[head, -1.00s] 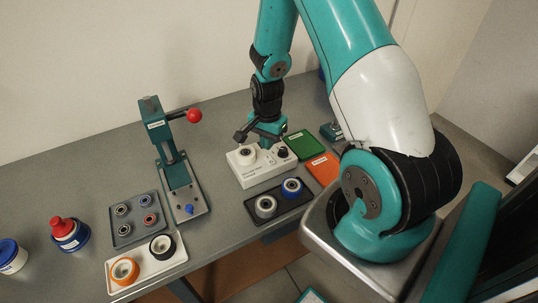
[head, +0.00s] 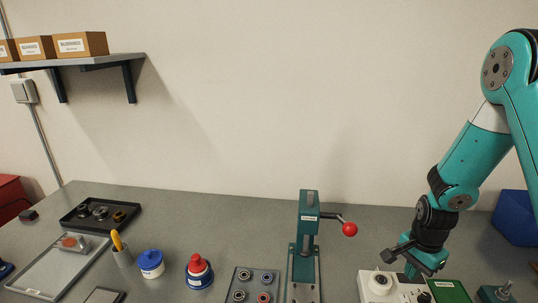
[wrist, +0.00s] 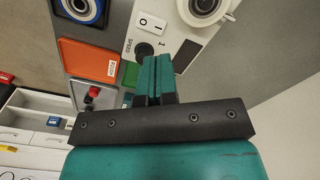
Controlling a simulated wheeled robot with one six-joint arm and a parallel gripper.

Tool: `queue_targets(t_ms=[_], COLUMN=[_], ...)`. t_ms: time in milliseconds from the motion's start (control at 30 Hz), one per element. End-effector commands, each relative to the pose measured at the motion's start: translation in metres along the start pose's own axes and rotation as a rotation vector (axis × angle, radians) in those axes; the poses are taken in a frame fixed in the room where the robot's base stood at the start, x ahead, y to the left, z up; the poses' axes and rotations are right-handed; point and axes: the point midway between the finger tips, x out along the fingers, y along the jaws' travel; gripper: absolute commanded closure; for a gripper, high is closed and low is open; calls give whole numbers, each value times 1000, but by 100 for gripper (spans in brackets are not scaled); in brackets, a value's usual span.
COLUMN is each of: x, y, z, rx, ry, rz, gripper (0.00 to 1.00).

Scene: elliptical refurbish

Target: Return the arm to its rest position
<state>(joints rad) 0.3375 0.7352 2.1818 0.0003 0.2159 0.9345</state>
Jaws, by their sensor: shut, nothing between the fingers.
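My gripper (head: 411,268) is at the lower right of the head view, its fingers pointing down beside the white switch box (head: 372,278). In the wrist view its two teal fingers (wrist: 154,78) are shut together with nothing between them. The white box, with a rocker switch, a dark knob and a round white part on top, also shows in the wrist view (wrist: 139,38). I cannot tell the exact gap between fingertips and box. My arm rises from the gripper to the right edge of the head view.
A green press (head: 306,240) with a red-ball lever (head: 349,229) stands left of my gripper. A green mat (head: 450,291) lies right of the box. An orange mat (wrist: 92,61) shows in the wrist view. Bottles, trays and bearings fill the bench's left. A shelf (head: 75,62) holds boxes.

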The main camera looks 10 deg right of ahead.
Motion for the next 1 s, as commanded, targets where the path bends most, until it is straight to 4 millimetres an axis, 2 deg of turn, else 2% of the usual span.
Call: queue_targets(t_ms=[133, 233, 400, 500, 533, 567, 600, 700, 800, 900, 1000], x=[-52, -95, -149, -172, -178, -173, -165, -168, -172, -177, -181], y=[-9, -8, 9, 25, 30, 31, 30, 42, 62, 80, 89], z=[28, 58, 106, 130, 137, 150, 176, 231, 271, 296, 306], rx=[-270, -542, -969, -1195, -1261, -1319, -1382, -1546, -1698, -1810, -1862], ry=[36, 73, 140, 181, 195, 182, 131, 27, -58, -115, -143], rz=[-45, -80, -124, -145, -151, -171, -219, -305, -361, -391, -402], gripper=[100, 100, 100, 100, 100, 100, 100, 100, 100, 100, 100])
